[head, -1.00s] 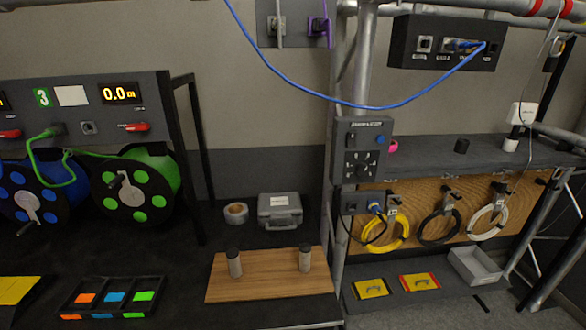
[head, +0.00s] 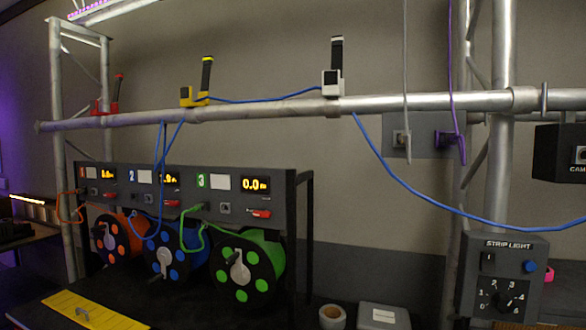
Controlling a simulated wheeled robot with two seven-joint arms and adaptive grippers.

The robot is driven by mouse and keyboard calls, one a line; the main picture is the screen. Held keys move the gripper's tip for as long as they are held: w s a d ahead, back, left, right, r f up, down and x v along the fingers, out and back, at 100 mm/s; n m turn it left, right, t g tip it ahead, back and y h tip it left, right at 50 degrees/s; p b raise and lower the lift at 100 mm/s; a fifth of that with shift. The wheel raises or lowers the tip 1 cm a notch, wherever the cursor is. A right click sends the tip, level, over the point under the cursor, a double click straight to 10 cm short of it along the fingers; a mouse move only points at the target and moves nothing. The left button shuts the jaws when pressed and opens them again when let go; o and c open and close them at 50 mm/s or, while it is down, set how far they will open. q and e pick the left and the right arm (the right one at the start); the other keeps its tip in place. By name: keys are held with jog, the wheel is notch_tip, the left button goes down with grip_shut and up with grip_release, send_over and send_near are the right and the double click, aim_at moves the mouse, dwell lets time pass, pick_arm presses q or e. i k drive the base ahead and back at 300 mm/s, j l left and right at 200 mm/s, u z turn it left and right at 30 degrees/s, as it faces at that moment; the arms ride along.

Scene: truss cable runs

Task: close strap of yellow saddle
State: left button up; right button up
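The yellow saddle (head: 188,97) sits on the horizontal truss tube (head: 250,108), left of centre in the head view. Its strap (head: 206,74) stands up, dark with a yellow tip, so the saddle is open at the top. A blue cable (head: 262,100) runs at the yellow saddle and along the tube to the white saddle (head: 331,84), whose dark strap also stands up. The cable also hangs below the tube near the yellow saddle. Whether it lies fully inside the yellow saddle is too small to tell. Neither gripper is in view.
A red saddle (head: 106,106) with a raised strap sits farther left. Orange, blue and green reels (head: 247,268) stand under the numbered panel below the tube. Grey and purple cables hang in front of the wall at right. The strip light box (head: 503,278) is at lower right.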

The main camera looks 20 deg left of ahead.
aim_at(208, 60)
jog(key=u, duration=1.4)
